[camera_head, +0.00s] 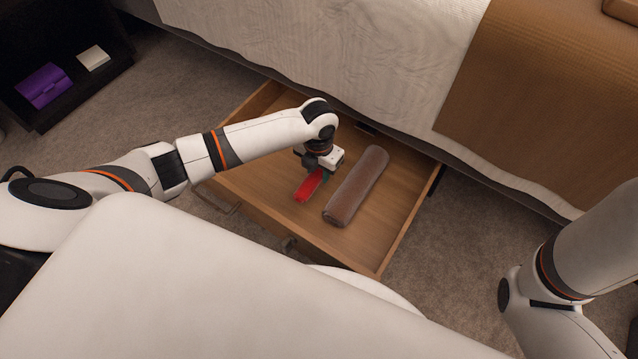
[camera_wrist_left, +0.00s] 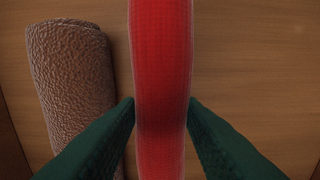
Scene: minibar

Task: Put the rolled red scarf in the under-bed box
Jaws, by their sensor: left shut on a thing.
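The rolled red scarf (camera_head: 309,185) is inside the open wooden under-bed box (camera_head: 258,187), to the left of a brown roll. My left gripper (camera_head: 318,174) reaches down into the box and is shut on the scarf. In the left wrist view the scarf (camera_wrist_left: 162,70) runs up the middle, with the two green fingertips (camera_wrist_left: 162,112) pressed on its sides. I cannot tell whether the scarf touches the box floor. My right gripper is out of view; only part of my right arm shows at the lower right.
A brown textured roll (camera_head: 357,187) lies in the box beside the scarf; it also shows in the left wrist view (camera_wrist_left: 75,85). The bed (camera_head: 340,50) rises behind the box. A dark shelf at the upper left holds a purple item (camera_head: 43,86) and a white item (camera_head: 93,58).

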